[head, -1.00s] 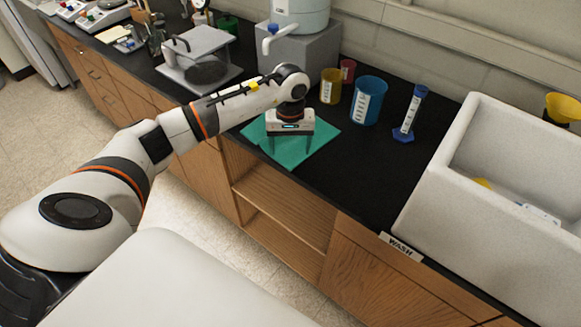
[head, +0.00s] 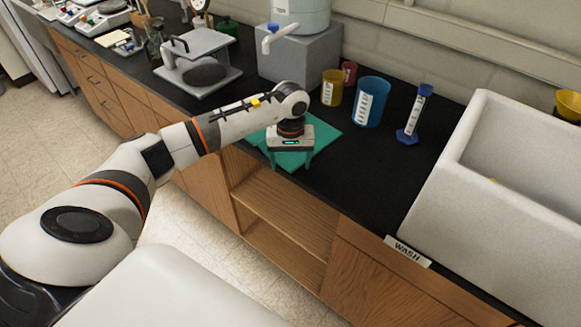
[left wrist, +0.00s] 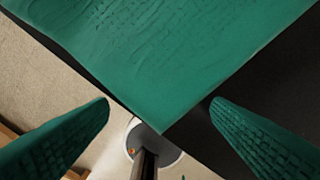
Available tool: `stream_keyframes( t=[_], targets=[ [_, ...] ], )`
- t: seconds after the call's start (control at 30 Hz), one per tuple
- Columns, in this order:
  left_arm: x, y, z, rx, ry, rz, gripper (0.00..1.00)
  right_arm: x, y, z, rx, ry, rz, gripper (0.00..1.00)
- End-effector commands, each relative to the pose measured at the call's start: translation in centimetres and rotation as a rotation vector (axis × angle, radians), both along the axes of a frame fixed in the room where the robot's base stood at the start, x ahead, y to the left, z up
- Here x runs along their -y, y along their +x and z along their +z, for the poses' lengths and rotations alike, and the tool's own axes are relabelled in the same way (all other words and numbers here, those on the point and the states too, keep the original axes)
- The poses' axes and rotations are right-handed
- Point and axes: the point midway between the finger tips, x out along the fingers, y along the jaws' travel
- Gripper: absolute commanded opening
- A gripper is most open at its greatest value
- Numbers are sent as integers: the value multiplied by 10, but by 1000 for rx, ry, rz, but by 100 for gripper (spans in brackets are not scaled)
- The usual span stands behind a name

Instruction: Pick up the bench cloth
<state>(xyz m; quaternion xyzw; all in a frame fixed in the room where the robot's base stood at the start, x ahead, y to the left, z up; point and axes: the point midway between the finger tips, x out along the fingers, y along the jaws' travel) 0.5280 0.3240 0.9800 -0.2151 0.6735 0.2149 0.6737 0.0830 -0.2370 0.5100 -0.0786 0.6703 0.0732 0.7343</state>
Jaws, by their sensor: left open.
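The bench cloth (head: 322,134) is a green square lying flat on the black counter, with one corner at the front edge. My left gripper (head: 290,164) points down over the cloth's front part, partly hiding it. In the left wrist view, the cloth (left wrist: 160,50) fills the upper middle, and its corner points down between the two spread fingers. My right gripper is not in view.
A yellow beaker (head: 332,88), a blue beaker (head: 369,101) and a blue-based cylinder (head: 412,115) stand right of the cloth. A grey sink (head: 480,185) is at the right. An open shelf (head: 285,220) lies below the counter edge.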

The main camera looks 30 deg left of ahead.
Motion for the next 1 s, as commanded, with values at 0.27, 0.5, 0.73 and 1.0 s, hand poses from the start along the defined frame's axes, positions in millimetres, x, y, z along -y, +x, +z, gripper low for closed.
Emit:
stream_keyframes(
  t=[0.27, 0.5, 0.73, 1.0],
  targets=[
    [0, 0, -1, 0, 0, 0, 48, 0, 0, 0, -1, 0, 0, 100],
    [0, 0, -1, -1, 0, 0, 29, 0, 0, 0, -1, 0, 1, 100],
    [0, -1, -2, -1, 0, 0, 10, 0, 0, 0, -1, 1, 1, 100],
    [1, -1, -2, -2, 0, 0, 0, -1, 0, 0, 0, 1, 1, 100]
  ],
)
